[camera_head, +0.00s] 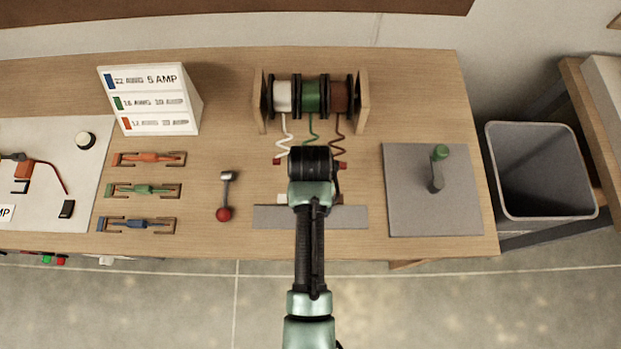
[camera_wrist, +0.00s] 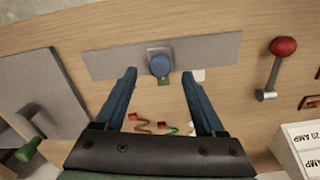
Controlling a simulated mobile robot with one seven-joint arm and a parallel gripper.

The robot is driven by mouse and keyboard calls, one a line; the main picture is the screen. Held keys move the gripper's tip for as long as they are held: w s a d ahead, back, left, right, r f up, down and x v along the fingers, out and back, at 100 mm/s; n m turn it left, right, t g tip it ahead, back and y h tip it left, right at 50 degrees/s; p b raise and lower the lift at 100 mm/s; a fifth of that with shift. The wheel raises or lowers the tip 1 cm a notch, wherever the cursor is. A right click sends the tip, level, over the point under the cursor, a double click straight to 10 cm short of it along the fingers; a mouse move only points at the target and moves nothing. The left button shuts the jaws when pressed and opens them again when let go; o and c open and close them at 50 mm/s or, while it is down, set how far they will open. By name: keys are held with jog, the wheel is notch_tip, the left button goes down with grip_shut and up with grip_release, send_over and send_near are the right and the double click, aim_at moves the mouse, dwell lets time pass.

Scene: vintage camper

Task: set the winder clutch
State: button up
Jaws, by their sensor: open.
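My gripper (camera_wrist: 156,73) is open, its two blue fingers apart and empty. A round blue knob (camera_wrist: 160,64) on a small grey base shows between and just past the fingertips, on a grey strip (camera_wrist: 215,50); how far below is unclear. In the head view my arm hides the knob, while the strip (camera_head: 270,217) shows on both sides. A crank with a green knob (camera_head: 439,152) stands on a grey plate (camera_head: 410,215) to the right. A lever with a red knob (camera_head: 224,214) is left of my arm. No label marks which part is the clutch.
Three wire spools (camera_head: 311,96) stand in a wooden holder behind my gripper, with wires hanging forward. A white sign (camera_head: 150,98) and several coloured fuse holders (camera_head: 149,159) are on the left. A grey bin (camera_head: 540,170) stands beyond the bench's right edge.

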jog(key=shift+f, duration=1.7)
grip_shut()
